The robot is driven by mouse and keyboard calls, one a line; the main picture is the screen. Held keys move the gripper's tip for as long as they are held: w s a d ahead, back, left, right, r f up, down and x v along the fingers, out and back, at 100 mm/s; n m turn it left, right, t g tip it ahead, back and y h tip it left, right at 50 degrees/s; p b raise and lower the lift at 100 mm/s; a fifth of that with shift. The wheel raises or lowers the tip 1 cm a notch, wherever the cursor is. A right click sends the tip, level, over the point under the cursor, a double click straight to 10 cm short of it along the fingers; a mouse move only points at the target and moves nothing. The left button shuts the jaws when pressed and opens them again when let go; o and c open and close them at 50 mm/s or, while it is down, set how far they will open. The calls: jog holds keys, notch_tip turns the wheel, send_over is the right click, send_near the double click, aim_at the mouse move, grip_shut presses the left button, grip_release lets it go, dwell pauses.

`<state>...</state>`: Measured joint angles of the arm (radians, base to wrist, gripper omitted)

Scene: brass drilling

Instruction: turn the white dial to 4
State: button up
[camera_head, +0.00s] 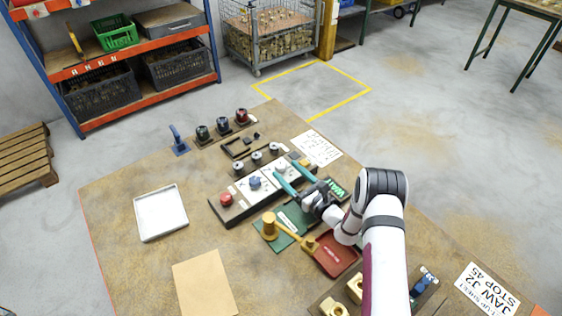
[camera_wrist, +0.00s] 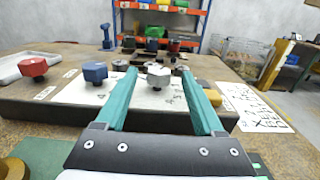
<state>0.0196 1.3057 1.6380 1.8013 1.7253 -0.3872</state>
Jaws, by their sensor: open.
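The white dial (camera_wrist: 158,76) stands on a white plate of the dark control panel (camera_wrist: 60,106). In the head view the white dial (camera_head: 281,168) is small and partly masked by my fingers. My gripper (camera_wrist: 158,72) is open, with one teal finger on each side of the white dial. In the wrist view there are gaps between the dial and both fingers. My gripper also shows over the panel in the head view (camera_head: 284,169). Small numerals surround the dial, but its pointer and exact setting are too small to tell.
A blue knob (camera_wrist: 95,73) and a red knob (camera_wrist: 33,67) stand on the same panel, left of the white dial. A yellow mallet (camera_head: 270,226) lies on a green mat in front. A red tray (camera_head: 335,254) sits below my arm. An empty white tray (camera_head: 161,212) is at left.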

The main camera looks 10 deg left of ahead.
aim_at(285, 169)
jog(key=x, duration=0.4)
jog(key=shift+a, duration=0.1)
jog(key=shift+c, duration=0.2)
